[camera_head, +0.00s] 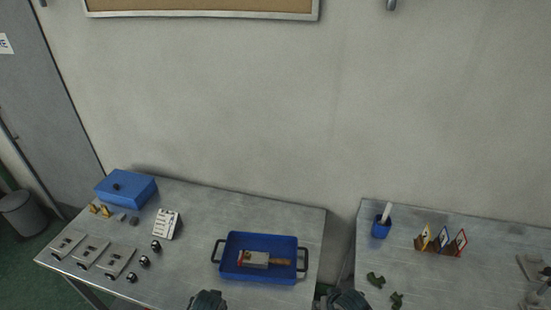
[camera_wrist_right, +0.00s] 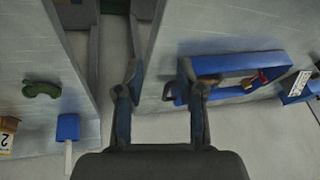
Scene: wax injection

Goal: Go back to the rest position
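My right gripper (camera_wrist_right: 164,80) shows in the right wrist view with its two fingers spread apart and nothing between them. In the head view the right gripper (camera_head: 343,299) is at the bottom edge, by the gap between the two tables. My left gripper (camera_head: 208,300) is at the bottom edge of the head view, in front of the left table (camera_head: 200,262). Only its dark top shows, and its fingers cannot be made out. Neither gripper visibly touches anything.
A blue tray (camera_head: 232,275) with a metal-and-wood tool stands between the grippers' positions.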

